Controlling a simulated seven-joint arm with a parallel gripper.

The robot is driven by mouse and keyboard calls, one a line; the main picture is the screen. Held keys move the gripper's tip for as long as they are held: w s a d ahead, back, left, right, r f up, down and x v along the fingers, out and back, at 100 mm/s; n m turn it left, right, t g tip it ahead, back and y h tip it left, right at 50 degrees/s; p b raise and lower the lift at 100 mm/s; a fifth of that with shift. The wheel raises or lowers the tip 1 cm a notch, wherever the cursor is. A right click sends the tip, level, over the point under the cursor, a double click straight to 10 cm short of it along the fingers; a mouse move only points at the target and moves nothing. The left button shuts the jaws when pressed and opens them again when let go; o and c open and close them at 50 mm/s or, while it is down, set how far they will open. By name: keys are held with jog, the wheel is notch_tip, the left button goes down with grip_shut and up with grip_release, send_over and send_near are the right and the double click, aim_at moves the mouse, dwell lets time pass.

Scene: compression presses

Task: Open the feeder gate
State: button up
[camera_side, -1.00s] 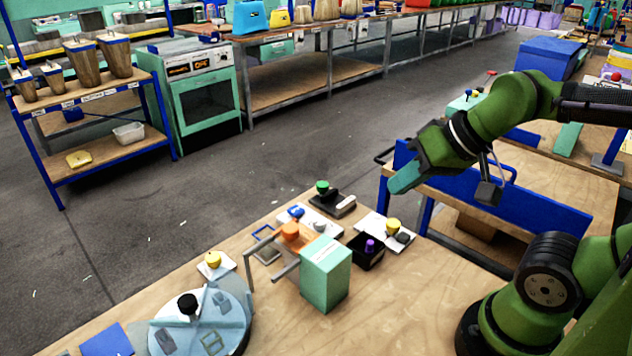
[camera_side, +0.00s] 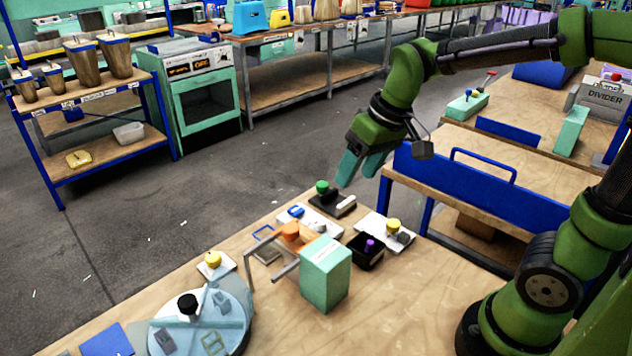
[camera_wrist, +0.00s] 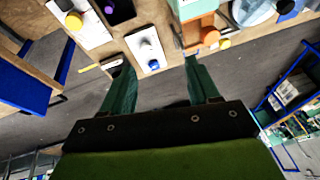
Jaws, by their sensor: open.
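No part is marked legibly as the feeder gate, so I cannot tell for sure which it is. A teal box (camera_side: 326,275) with an unreadable label stands on the wooden table. Beside it an orange knob (camera_side: 291,231) sits at a grey metal frame (camera_side: 255,255). In the wrist view the orange knob (camera_wrist: 210,34) and teal box (camera_wrist: 193,8) are at the upper right. My gripper (camera_side: 358,177) is open and empty, pointing down above the table's far edge, beyond the green-knobbed black unit (camera_side: 327,199). The wrist view shows its two teal fingers (camera_wrist: 160,64) spread apart.
A white plate with a blue part (camera_side: 296,212), a black box with a purple knob (camera_side: 369,246) and a yellow-knobbed plate (camera_side: 393,227) crowd the table. A round turntable with a black knob (camera_side: 188,304) is at left. A blue-sided cart (camera_side: 470,195) stands at right.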

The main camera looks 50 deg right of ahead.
aim_at(320, 220)
jog(key=w+d+f+n+g+h, duration=0.1)
jog(key=w+d+f+n+g, duration=0.15)
jog(key=w+n, duration=0.85)
jog(key=shift+m+g, duration=0.3)
jog(key=shift+g, duration=0.15)
jog(key=f, duration=1.6)
jog(key=shift+w+a+f, duration=0.1)
jog(key=shift+w+f, duration=0.25)
jog(key=c, duration=1)
jog(key=shift+c, duration=0.2)
